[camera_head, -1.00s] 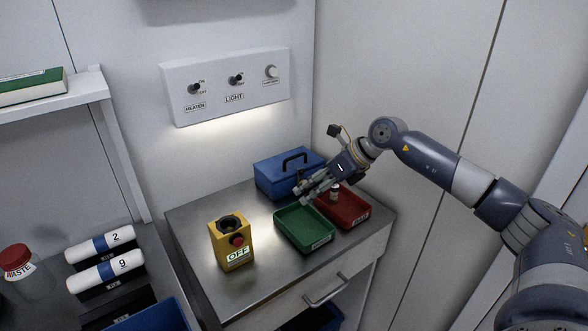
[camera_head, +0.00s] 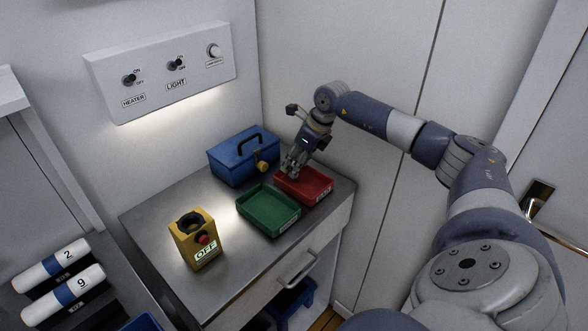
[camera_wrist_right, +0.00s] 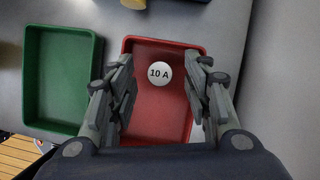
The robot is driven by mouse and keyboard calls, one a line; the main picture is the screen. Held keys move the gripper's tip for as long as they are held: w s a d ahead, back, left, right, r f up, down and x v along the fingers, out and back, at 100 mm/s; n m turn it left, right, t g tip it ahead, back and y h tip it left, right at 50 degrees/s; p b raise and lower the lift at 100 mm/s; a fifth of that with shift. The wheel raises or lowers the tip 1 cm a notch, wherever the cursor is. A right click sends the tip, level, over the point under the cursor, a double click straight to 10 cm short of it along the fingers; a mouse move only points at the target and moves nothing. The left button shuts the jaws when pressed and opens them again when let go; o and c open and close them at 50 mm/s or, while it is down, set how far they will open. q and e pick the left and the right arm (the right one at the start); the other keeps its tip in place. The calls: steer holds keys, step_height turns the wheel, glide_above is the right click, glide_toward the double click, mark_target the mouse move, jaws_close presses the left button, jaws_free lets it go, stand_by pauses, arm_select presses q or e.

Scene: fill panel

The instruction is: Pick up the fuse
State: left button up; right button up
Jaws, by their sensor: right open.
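The fuse (camera_wrist_right: 160,74) shows in the right wrist view as a round white end marked "10 A". It stands in the red tray (camera_wrist_right: 152,122), between the open fingers and toward the far end, not touched by either finger. In the head view the red tray (camera_head: 318,194) sits at the right of the counter, and the fuse is hidden behind my gripper. My right gripper (camera_head: 292,174) points down over the left part of that tray. In the right wrist view its fingers (camera_wrist_right: 166,95) are spread and empty. My left gripper is not in view.
A green tray (camera_head: 247,213) lies left of the red one. A blue toolbox (camera_head: 228,163) stands behind, against the wall. A yellow box (camera_head: 183,250) reading "OFF" stands at the front left. A switch panel (camera_head: 150,75) is on the wall. Bare counter (camera_head: 150,210) lies at left.

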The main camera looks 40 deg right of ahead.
steer(key=shift+x, duration=1.3)
steer(key=shift+r, duration=0.1)
jaws_close()
